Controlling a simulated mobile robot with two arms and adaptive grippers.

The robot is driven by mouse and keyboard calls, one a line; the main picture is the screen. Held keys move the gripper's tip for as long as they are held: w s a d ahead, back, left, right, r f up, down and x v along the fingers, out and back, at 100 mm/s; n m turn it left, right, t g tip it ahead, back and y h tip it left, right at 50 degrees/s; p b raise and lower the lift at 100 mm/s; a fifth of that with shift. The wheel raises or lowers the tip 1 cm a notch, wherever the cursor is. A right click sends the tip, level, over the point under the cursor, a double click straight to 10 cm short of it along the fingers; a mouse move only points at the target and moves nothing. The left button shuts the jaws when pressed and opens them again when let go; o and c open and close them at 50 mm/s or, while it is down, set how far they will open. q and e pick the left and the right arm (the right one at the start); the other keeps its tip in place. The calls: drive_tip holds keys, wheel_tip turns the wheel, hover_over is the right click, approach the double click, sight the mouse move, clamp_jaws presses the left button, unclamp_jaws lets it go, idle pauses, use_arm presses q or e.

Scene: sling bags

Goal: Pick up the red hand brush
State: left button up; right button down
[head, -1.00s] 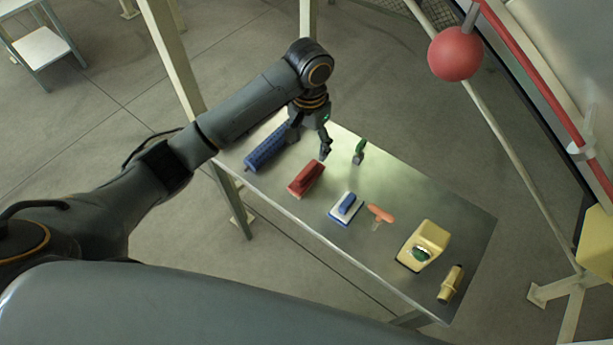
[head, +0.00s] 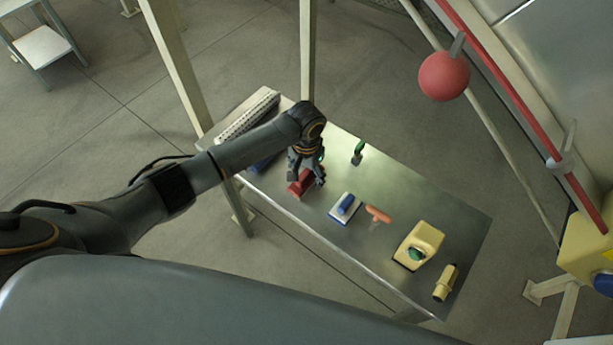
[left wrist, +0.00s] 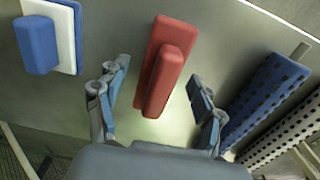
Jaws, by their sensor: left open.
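The red hand brush (head: 297,187) lies on the metal table, partly hidden by my left gripper in the head view. It shows whole in the left wrist view (left wrist: 166,62), with a raised red handle along its block. My left gripper (head: 307,181) is over the brush, pointing down. In the left wrist view its two open fingers (left wrist: 157,108) stand on either side of the brush's near end, with gaps to it; nothing is held. My right gripper is not in view.
A blue roller (left wrist: 265,95) and a white dotted roller (head: 247,117) lie on one side of the brush. A blue-and-white float (head: 345,208) lies on the other. An orange-handled tool (head: 378,214), green-handled tool (head: 358,152) and yellow items (head: 418,245) share the table (head: 400,190).

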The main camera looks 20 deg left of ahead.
use_arm(q)
drive_tip(key=c, duration=1.3)
drive_tip(key=shift+w+r, duration=0.1)
drive_tip(key=shift+r, duration=0.45)
drive_tip(key=s+d+r, duration=0.3)
drive_tip(key=r, duration=0.1)
drive_tip(key=s+d+r+b, duration=0.1)
drive_tip(key=s+d+r, duration=0.2)
drive_tip(key=d+r, duration=0.1)
drive_tip(key=s+d+r+b, duration=0.1)
drive_tip(key=s+d+r, duration=0.2)
drive_tip(key=d+r, duration=0.1)
drive_tip(key=shift+w, duration=0.1)
